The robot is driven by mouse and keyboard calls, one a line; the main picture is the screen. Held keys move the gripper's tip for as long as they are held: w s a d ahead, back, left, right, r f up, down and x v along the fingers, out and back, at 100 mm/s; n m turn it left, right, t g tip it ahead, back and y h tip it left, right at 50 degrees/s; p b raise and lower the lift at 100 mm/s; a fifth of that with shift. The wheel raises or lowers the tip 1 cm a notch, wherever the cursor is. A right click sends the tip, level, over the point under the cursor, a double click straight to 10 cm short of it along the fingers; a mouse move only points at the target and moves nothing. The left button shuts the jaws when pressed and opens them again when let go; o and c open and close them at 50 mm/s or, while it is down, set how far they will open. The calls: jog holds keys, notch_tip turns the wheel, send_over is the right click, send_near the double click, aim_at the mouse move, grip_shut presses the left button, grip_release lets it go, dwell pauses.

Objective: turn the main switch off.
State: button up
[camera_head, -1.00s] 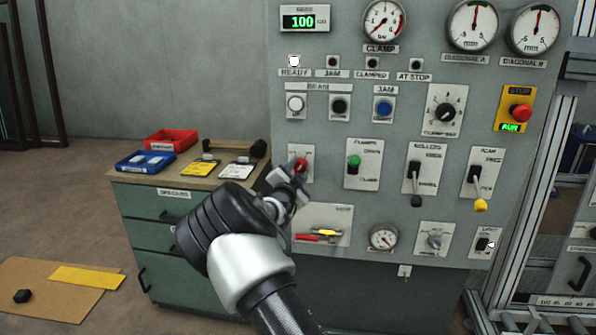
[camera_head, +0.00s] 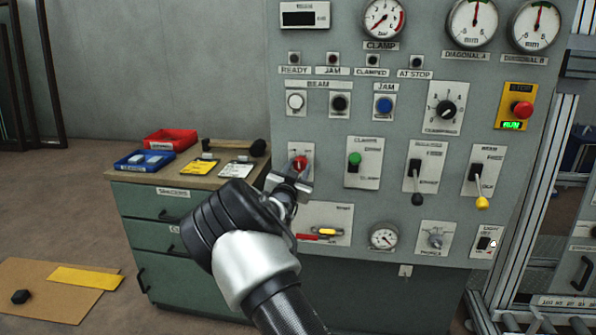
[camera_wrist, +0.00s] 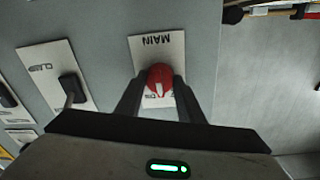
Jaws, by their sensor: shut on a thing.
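The main switch is a red knob (camera_head: 299,163) on a white plate at the lower left of the grey control panel (camera_head: 420,150). My gripper (camera_head: 293,178) is at this knob and hides part of its plate. In the wrist view the red knob (camera_wrist: 160,78) sits between the two fingers of my gripper (camera_wrist: 159,90), which are shut on it. A pale mark on the knob runs up and down in that view. The plate (camera_wrist: 150,45) reads MAIN, upside down. The display (camera_head: 304,15) at the panel's top left is dark, and the READY lamp (camera_head: 294,58) is unlit.
A green-lever plate (camera_head: 362,162) is right of the main switch, with two more levers beyond. A green cabinet (camera_head: 150,212) with red and blue trays stands at left. The stop box (camera_head: 516,107) still shows RUN.

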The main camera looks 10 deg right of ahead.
jog(key=n, duration=0.5)
jog(key=shift+f+n, duration=0.1)
jog(key=shift+n, duration=0.3)
dwell(0.4)
jog(key=o, duration=1.1)
jog(key=shift+c, duration=0.2)
jog(key=shift+s, duration=0.1)
jog(key=p+v, duration=0.2)
jog(key=v, duration=1.5)
jog(key=shift+s, duration=0.15)
jog(key=shift+d+f, duration=0.15)
